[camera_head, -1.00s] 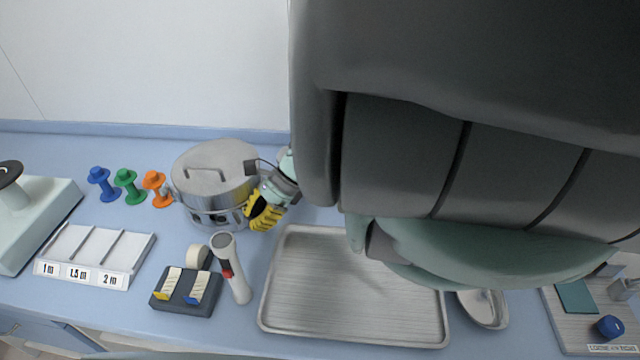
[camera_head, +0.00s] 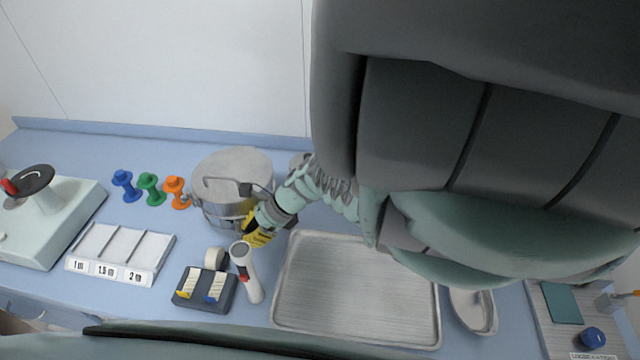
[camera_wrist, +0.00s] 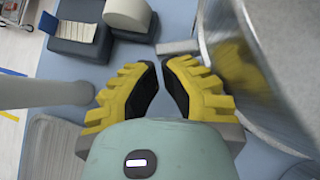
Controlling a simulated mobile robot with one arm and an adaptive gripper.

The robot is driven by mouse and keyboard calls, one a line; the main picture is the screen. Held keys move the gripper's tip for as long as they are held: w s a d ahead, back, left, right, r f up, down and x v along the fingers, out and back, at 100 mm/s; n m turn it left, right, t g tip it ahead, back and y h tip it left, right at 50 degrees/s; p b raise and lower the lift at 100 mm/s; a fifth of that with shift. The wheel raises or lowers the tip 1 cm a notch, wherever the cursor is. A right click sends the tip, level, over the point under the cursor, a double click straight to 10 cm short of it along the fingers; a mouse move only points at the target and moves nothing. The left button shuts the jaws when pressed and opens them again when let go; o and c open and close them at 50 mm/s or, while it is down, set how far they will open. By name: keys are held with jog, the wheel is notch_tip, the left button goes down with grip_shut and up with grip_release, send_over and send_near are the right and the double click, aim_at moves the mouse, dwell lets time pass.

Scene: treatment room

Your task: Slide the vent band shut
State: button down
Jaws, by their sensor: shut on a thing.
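A round steel drum (camera_head: 232,168) with a lid stands on the blue counter, left of my arm. The vent band runs around its lower wall (camera_head: 215,214); the vent openings cannot be made out clearly now. My gripper (camera_head: 256,237), with yellow ribbed fingers, is low at the drum's front right side. In the wrist view the fingers (camera_wrist: 160,70) nearly meet, just beside the drum's shiny wall (camera_wrist: 270,70). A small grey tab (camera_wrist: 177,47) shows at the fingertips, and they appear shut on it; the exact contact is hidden.
A ribbed tray (camera_head: 291,315) lies to the right. Coloured spools (camera_head: 148,187) stand left of the drum.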

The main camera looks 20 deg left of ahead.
jog(key=shift+a+m+t+y, duration=0.1)
jog(key=shift+m+t+y, duration=0.25)
jog(key=shift+m, duration=0.25)
jog(key=shift+w+d, duration=0.2)
jog(key=shift+d, duration=0.15)
jog(key=d, duration=0.1)
jog(key=w+d, duration=0.1)
jog(key=shift+w+d+p, duration=0.25)
jog(key=shift+d+p, duration=0.05)
jog(key=p+v, duration=0.4)
jog(key=v, duration=0.6)
jog(key=shift+w+a, duration=0.1)
